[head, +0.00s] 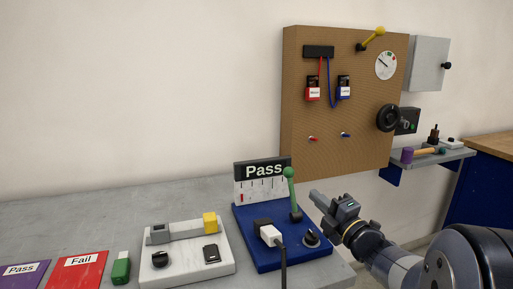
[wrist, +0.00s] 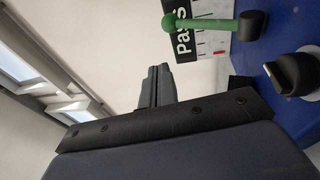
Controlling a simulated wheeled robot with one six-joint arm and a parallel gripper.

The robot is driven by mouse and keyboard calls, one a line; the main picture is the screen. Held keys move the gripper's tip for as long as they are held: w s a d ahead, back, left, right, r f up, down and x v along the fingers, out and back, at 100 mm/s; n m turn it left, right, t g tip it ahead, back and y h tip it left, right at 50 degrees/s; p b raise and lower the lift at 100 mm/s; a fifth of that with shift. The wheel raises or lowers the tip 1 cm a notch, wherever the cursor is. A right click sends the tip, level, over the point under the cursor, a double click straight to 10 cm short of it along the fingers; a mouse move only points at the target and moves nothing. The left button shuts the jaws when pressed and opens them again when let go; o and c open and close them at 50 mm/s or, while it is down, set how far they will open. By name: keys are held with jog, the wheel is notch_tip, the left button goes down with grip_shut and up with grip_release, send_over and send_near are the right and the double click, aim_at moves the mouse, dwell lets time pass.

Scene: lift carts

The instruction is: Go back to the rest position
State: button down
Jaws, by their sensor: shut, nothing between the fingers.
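My gripper (head: 319,199) is at the lower right of the head view, just right of the blue test base and apart from it. Its fingers are together with nothing between them; the closed fingers also show in the wrist view (wrist: 154,88). My arm reaches in from the lower right corner. The blue test base (head: 262,257) carries a green-knobbed lever (head: 290,186), a black knob (head: 311,238), a plug with a cable (head: 270,236) and a "Pass" display (head: 264,169). In the wrist view the green lever (wrist: 200,23) and black knob (wrist: 291,73) are at the upper right.
A white fixture (head: 188,267) holds a yellow block (head: 210,222). A green piece (head: 121,267), a red "Fail" mat (head: 85,272) and a purple "Pass" mat (head: 22,274) lie left. A pegboard (head: 345,135) and a grey shelf (head: 430,158) stand behind. The air around the gripper is clear.

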jog(key=shift+s+d+f+t+y+b, duration=0.15)
jog(key=shift+s+f+t+y+b, duration=0.15)
jog(key=shift+s+f+t+b, duration=0.35)
jog(key=shift+w+r, duration=0.15)
jog(key=shift+r, duration=0.15)
